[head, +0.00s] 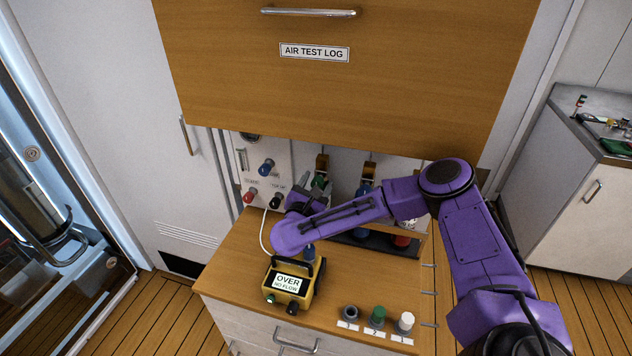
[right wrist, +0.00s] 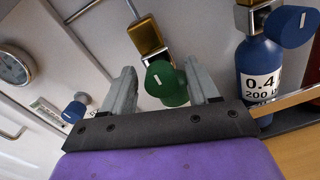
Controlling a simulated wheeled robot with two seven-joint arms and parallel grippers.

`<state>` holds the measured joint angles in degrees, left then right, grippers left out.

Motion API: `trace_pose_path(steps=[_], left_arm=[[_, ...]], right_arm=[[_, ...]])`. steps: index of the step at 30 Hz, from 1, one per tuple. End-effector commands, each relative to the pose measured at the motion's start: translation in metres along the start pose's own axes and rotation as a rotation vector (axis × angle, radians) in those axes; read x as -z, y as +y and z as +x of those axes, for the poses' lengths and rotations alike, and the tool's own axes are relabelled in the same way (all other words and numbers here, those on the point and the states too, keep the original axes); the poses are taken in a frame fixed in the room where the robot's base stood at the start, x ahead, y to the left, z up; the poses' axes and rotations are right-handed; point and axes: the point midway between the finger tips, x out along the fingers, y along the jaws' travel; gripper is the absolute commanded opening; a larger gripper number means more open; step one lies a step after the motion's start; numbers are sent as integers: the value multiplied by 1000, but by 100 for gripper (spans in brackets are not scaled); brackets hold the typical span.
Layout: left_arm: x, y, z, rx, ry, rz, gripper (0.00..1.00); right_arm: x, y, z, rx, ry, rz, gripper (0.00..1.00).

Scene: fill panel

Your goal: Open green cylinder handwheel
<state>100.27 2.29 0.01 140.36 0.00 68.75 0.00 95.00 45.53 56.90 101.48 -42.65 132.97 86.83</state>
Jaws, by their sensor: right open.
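The green cylinder handwheel (right wrist: 165,84) is a round green knob with a white mark, below a brass block. It lies between the two fingers of my open right gripper (right wrist: 160,72); I cannot tell whether they touch it. In the head view my right gripper (head: 312,186) reaches the fill panel, and a bit of the green handwheel (head: 319,181) shows by its fingers. The green cylinder's body is hidden behind the gripper and arm. My left gripper is not in view.
A blue cylinder (right wrist: 258,62) with a blue handwheel (right wrist: 293,26) stands close right. A gauge (right wrist: 14,66) and blue knob (right wrist: 74,111) are left. A yellow meter reading "OVER NO FLOW" (head: 290,284) and several caps stand on the counter (head: 345,285). The "AIR TEST LOG" cabinet (head: 400,90) overhangs the panel.

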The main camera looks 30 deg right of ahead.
Motion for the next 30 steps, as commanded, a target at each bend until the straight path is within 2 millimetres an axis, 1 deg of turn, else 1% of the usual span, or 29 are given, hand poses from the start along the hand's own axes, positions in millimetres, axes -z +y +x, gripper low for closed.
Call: trace_pose_path(steps=[4, 5, 6, 8, 9, 10, 20, 26, 30], left_arm=[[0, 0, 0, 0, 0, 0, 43], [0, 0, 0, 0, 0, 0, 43], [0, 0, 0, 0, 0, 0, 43], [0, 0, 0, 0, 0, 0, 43], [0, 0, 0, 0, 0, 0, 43], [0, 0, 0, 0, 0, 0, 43], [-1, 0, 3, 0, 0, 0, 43], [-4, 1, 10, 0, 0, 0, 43], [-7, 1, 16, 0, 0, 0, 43]], right_arm=[[0, 0, 0, 0, 0, 0, 60], [0, 0, 0, 0, 0, 0, 57], [0, 0, 0, 0, 0, 0, 44], [0, 0, 0, 0, 0, 0, 24], [0, 0, 0, 0, 0, 0, 11], [0, 0, 0, 0, 0, 0, 4], [1, 0, 0, -1, -2, -34, 4], [2, 1, -1, -3, -8, -136, 4], [2, 0, -1, -3, -12, -251, 4]])
